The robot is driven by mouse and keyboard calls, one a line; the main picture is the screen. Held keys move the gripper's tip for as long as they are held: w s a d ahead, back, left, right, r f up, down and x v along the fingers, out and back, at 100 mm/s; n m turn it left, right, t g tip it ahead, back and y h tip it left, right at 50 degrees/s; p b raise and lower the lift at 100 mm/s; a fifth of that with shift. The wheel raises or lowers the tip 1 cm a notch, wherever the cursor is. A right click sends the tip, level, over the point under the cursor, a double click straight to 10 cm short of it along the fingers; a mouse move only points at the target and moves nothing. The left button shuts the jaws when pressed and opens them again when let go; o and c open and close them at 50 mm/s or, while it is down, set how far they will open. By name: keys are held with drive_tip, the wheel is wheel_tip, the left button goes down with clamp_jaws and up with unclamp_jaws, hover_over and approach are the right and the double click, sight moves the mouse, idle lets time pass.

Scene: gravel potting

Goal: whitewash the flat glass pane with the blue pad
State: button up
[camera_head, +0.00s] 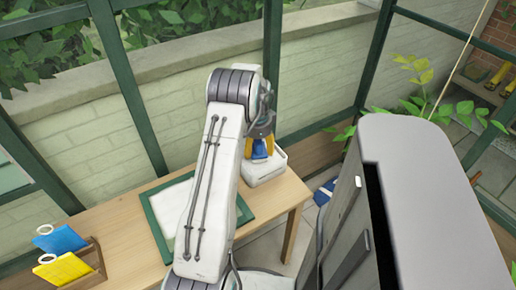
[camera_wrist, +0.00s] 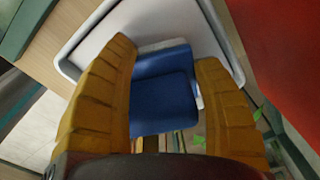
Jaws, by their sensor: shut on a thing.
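My gripper (camera_head: 260,147) has yellow fingers shut on the blue pad (camera_head: 258,151). In the wrist view the blue pad (camera_wrist: 166,92) sits between the two fingers (camera_wrist: 166,60), with a pale strip along its far edge. The pad is at a white tray (camera_head: 266,180), which also shows behind it in the wrist view (camera_wrist: 82,42). Whether the pad touches the tray's inside, I cannot tell. The flat glass pane (camera_head: 169,207) lies in a green frame on the table, left of the tray. Its visible part looks pale. My arm hides part of it.
A wooden rack (camera_head: 95,262) holds a blue piece (camera_head: 60,240) and a yellow piece (camera_head: 63,270) at the table's left. The wooden table (camera_head: 125,225) has bare room between rack and pane. A window wall stands behind. Plant leaves (camera_head: 423,98) hang at right.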

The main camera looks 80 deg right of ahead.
drive_tip(key=shift+r+p, duration=2.45)
drive_tip(key=shift+r, duration=1.05)
drive_tip(key=shift+w, duration=0.15)
